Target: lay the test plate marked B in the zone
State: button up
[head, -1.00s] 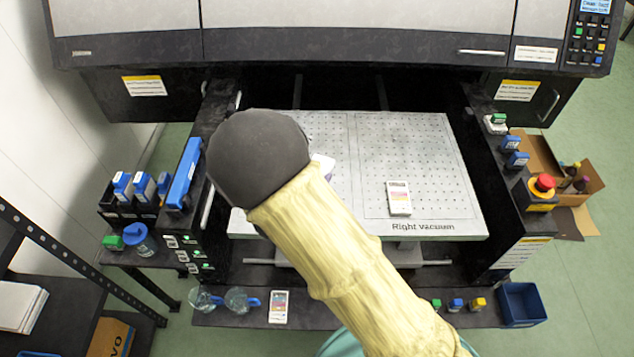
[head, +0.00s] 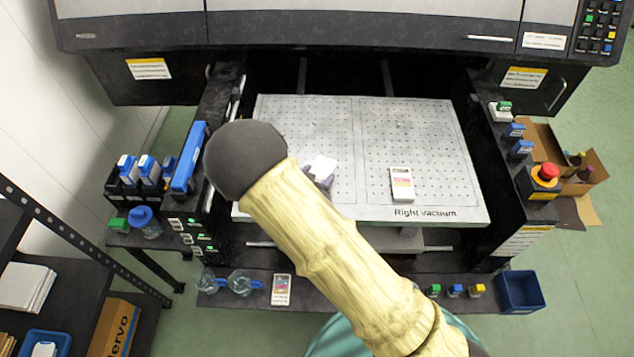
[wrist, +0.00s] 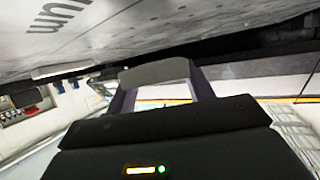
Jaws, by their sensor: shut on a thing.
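My gripper (head: 318,182) shows only in part behind my arm in the head view, over the left half of the perforated bed. It is shut on a small pale plate (head: 323,167), which also shows between the fingers in the wrist view (wrist: 155,73). I cannot read a letter on it. A white plate with a coloured print (head: 401,184) lies on the bed's right half, and a similar one (head: 282,289) lies on the front ledge. Their letters are too small to read. The bed (head: 440,140) has thin outlined rectangles; I cannot tell which is the zone.
The printer's dark side walls flank the bed. Blue bottles (head: 148,168) stand at left; a red button (head: 545,172) is at right. Two clear jugs (head: 243,283), several small coloured-capped bottles (head: 455,291) and a blue bin (head: 521,291) line the front. The bed's upper right is clear.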

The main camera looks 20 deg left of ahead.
jog(key=shift+f, duration=1.7)
jog(key=shift+f, duration=0.2)
jog(key=o, duration=1)
jog(key=shift+r, duration=0.1)
